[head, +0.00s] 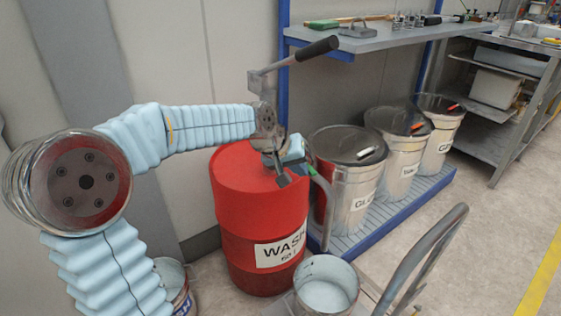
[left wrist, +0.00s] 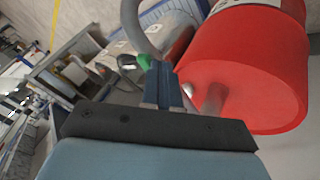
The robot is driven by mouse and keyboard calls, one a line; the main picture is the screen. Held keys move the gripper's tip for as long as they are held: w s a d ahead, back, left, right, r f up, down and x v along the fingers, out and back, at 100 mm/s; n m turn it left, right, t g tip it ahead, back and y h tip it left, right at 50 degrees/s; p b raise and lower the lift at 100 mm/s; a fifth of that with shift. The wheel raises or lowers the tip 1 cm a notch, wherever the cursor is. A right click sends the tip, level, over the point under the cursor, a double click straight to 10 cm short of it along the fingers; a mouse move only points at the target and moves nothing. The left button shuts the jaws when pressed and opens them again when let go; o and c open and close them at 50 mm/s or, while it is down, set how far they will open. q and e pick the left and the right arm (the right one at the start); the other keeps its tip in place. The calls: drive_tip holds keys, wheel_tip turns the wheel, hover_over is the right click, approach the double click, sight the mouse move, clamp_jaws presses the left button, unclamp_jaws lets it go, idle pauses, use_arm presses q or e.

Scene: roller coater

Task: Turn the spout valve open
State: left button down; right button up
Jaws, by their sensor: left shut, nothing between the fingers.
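The red drum (head: 245,185) marked WASH has a hand pump with a black-gripped lever (head: 315,49). A grey curved spout (head: 323,190) hangs at the drum's right side. A small green part (head: 309,169), likely the spout valve's handle, shows at its top. My left gripper (head: 304,163) is shut and empty at the green part. In the left wrist view the green part (left wrist: 145,62) appears just left of the shut fingertips (left wrist: 160,66). I cannot tell whether they touch. My arm hides much of the pump. My right gripper is not in view.
An open metal pail (head: 326,288) stands in front of the drum on a cart with a curved grey handle (head: 425,255). Several lidded metal cans stand on a blue rack (head: 400,215) to the right. A shelf (head: 375,40) with tools is behind. Floor at right is clear.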

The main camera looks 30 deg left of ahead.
use_arm(q)
drive_tip(key=shift+w+d, duration=0.35)
drive_tip(key=shift+d, duration=0.35)
idle(0.3)
drive_tip(key=shift+w, duration=0.1)
